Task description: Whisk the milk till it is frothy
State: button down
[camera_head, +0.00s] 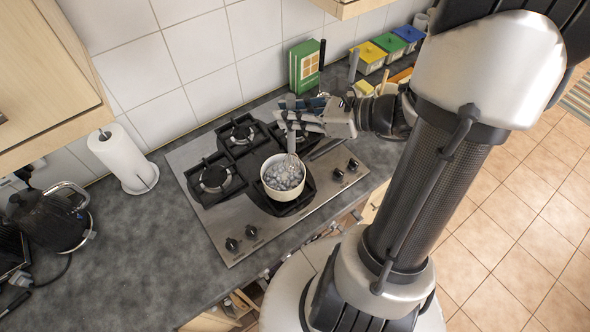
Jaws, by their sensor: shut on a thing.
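A cream-coloured pot (271,192) stands on the front burner of the gas hob. Inside it is a pale, bluish-white bubbly surface (283,178). My gripper (294,118) is above and slightly behind the pot, shut on the handle of a wire whisk (292,158). The whisk points down, and its wire end is in the pot. The tip of the wires is hidden or too small to tell apart from the bubbles.
The steel hob (236,215) has other empty burners and knobs. A paper towel roll (122,155) and a dark kettle (55,217) stand to the left. A green box (304,66) and coloured containers (369,55) stand at the back.

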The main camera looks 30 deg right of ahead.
jog(key=s+r+p, duration=0.1)
jog(key=s, duration=1.2)
jog(key=shift+s+d+r, duration=0.15)
jog(key=shift+d+r, duration=0.05)
jog(key=shift+r, duration=0.05)
